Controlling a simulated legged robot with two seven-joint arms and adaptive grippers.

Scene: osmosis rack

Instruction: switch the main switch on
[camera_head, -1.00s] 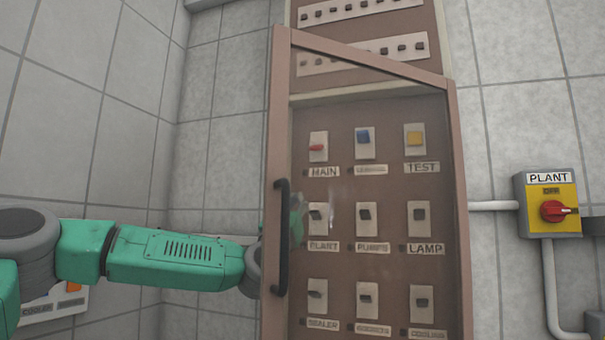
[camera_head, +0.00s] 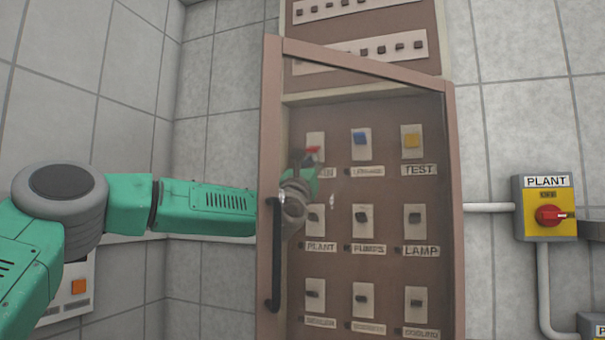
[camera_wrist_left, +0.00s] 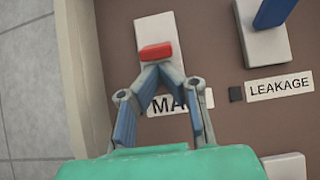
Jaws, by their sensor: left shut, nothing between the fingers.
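The main switch is a red lever (camera_head: 313,150) on a pale plate, at the top left of the brown switch panel. In the left wrist view the red lever (camera_wrist_left: 156,52) stands above the partly covered MAIN label (camera_wrist_left: 166,104). My left gripper (camera_head: 302,159) is seen through the glass of the cabinet door (camera_head: 272,130), in front of the panel. In the left wrist view my left gripper (camera_wrist_left: 157,67) is shut and empty, its fingertips together just below the red lever. They touch it or nearly so; I cannot tell which. My right gripper is not in view.
The door, with a black handle (camera_head: 274,255), stands in front of my left forearm. A blue switch (camera_head: 360,138) and a yellow switch (camera_head: 411,140) sit to the right. A PLANT rotary switch (camera_head: 549,214) is on the wall at right.

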